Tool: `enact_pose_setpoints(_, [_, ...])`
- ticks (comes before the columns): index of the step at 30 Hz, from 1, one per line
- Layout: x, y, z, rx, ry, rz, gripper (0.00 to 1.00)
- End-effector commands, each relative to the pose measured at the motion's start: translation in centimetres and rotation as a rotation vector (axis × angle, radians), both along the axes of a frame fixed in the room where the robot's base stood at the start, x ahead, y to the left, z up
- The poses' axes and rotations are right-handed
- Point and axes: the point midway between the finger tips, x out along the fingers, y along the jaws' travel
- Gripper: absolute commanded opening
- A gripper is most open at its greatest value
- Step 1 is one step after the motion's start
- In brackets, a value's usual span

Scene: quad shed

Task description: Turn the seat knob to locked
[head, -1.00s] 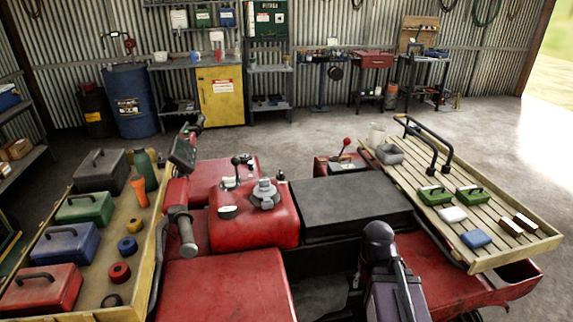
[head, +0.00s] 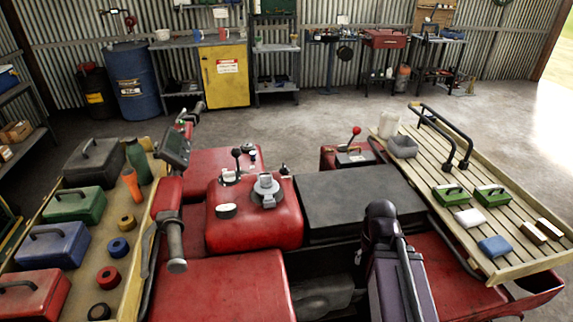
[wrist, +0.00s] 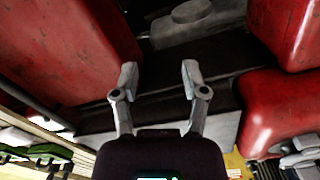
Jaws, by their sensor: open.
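My gripper (wrist: 159,75) is open and empty in the wrist view, its two pale fingers apart over a dark gap between red body panels. A dark grey rounded part with a raised disc (wrist: 197,22) lies beyond the fingertips, cut by the top edge; I cannot tell for sure whether it is the seat knob or how it is turned. A dark part (head: 322,294) shows in the same gap in the head view, beside the red panel (head: 220,290). My arm (head: 390,260) hangs over the gap there, and my fingers are hidden in that view.
The black seat pad (head: 355,203) and red tank (head: 254,220) with a grey cap (head: 266,189) are beyond the gap. A slatted rack (head: 480,220) with small boxes stands right; a tray (head: 128,215) of toolboxes stands left. A handlebar grip (head: 175,245) juts up at left.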

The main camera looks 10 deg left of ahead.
Motion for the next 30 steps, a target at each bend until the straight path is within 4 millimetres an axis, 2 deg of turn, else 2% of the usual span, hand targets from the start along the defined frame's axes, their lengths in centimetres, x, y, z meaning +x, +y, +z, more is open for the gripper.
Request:
enact_pose_setpoints(4, [0.0,0.0,0.0,0.000,0.000,0.000,0.57])
enact_pose_setpoints(5, [0.0,0.0,0.0,0.000,0.000,0.000,0.63])
enact_pose_setpoints(8, [0.2,0.1,0.1,0.000,0.000,0.005,0.93])
enact_pose_setpoints(14, [2.5,1.1,0.9,0.000,0.000,0.083,0.94])
enact_pose_setpoints(20, [8.0,3.2,2.9,0.000,0.000,0.287,0.94])
enact_pose_setpoints(26, [15.6,6.7,5.5,0.000,0.000,0.590,0.94])
enact_pose_setpoints(30, [20.9,9.8,7.3,0.000,0.000,0.818,0.94])
